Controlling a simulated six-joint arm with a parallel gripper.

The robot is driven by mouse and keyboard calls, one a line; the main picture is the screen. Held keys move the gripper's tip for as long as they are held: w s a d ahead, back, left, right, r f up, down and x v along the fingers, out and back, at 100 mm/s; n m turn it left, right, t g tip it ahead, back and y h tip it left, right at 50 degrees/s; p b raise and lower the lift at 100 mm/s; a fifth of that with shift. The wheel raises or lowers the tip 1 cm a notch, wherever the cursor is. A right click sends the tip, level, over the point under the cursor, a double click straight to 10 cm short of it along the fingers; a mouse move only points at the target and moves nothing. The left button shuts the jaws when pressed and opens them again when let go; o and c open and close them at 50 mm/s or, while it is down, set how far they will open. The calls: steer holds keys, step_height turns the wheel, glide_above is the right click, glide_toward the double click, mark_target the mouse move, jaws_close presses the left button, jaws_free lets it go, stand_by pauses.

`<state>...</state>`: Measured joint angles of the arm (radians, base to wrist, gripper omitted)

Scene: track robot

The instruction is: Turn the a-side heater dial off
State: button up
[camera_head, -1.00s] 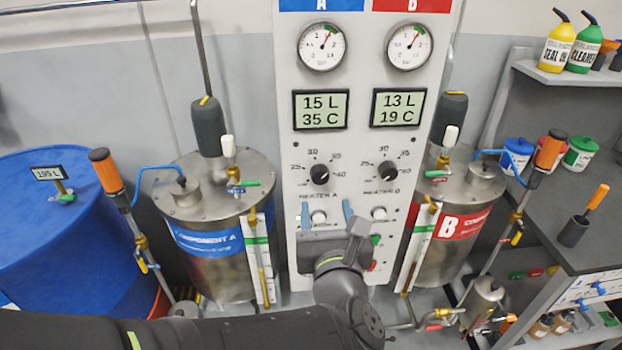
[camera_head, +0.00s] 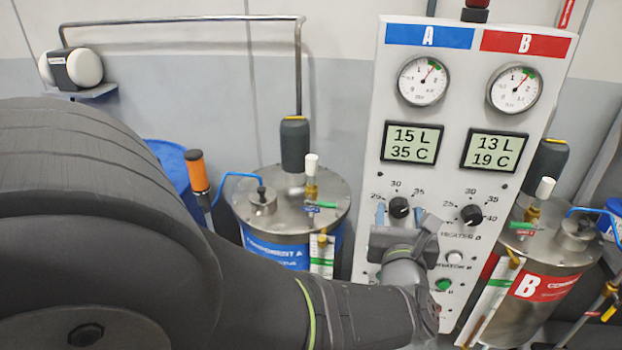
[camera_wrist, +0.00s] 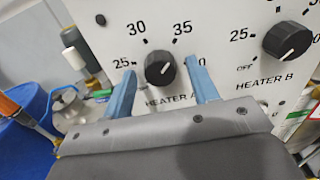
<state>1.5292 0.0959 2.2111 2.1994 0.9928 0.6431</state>
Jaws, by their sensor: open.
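The heater A dial (camera_head: 399,207) is a round black knob on the white control panel, under the A display. In the wrist view the heater A dial (camera_wrist: 160,69) sits between the two blue fingers of my gripper (camera_wrist: 162,88), with a gap on each side. Its white pointer line points up and right, near the 35 mark. My gripper (camera_head: 399,214) is open in front of the panel. In the head view its body hides the HEATER A label and the panel area below the dial.
The heater B dial (camera_head: 471,215) is close on the right and also shows in the wrist view (camera_wrist: 287,41). A green button (camera_head: 443,284) lies below. Tank A (camera_head: 270,215) stands left of the panel and tank B (camera_head: 540,290) right. A blue drum (camera_wrist: 25,115) is at left.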

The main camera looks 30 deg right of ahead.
steer(key=c, duration=1)
steer(key=shift+o, duration=0.2)
